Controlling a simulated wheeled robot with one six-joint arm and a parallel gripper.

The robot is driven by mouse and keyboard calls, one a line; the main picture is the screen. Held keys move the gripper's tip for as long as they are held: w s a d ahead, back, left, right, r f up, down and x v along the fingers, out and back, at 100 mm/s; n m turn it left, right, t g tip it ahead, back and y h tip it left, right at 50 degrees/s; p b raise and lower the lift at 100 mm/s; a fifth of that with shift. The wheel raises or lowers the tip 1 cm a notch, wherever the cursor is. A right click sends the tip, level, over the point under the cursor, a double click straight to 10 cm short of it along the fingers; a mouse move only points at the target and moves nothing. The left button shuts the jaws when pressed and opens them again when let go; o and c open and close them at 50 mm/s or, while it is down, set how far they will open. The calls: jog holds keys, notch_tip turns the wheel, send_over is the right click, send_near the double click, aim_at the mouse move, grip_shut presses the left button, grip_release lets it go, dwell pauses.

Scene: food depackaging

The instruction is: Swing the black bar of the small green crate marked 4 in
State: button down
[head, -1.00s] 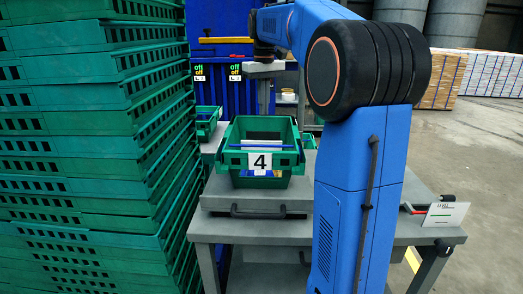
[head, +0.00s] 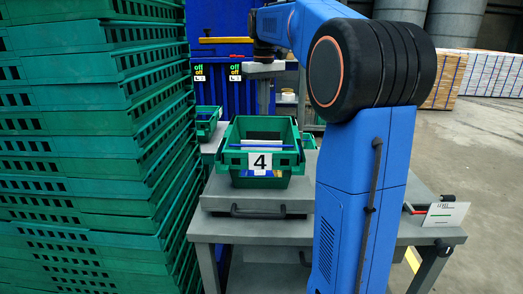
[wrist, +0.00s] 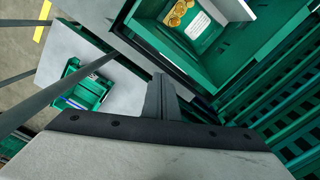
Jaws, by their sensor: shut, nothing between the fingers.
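The small green crate marked 4 (head: 236,160) sits on a grey platform in the head view, with a white number card (head: 260,163) on its front. A thin blue bar (head: 280,147) crosses its front opening. I cannot make out its black bar clearly against the dark interior. In the wrist view my gripper (wrist: 160,82) is shut and empty, pointing up the picture. It lies below a green crate (wrist: 205,65) holding golden round items and a white label. I cannot tell whether this is crate 4. My gripper is not clearly visible in the head view.
A tall stack of green crates (head: 90,150) fills the left side, close to the table. The grey platform (head: 245,200) has a dark front handle. Another small green crate (head: 206,117) stands behind left. A white card (head: 445,214) stands at the table's right.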

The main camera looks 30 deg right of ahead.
aim_at(263, 117)
jog(key=shift+s+r, duration=0.1)
jog(key=shift+s+a+r, duration=0.2)
jog(key=shift+r, duration=0.05)
jog(key=shift+s+a+r, duration=0.2)
jog(key=shift+s+r, duration=0.1)
dwell(0.5)
jog(key=shift+s+a+r, duration=0.15)
jog(key=shift+s, duration=0.1)
jog(key=shift+s+r, duration=0.1)
dwell(0.3)
jog(key=shift+s+a+r, duration=0.2)
jog(key=shift+s+a, duration=0.5)
jog(key=shift+s, duration=0.2)
dwell(0.5)
jog(key=shift+s+a, duration=0.15)
jog(key=shift+s, duration=0.1)
dwell(0.5)
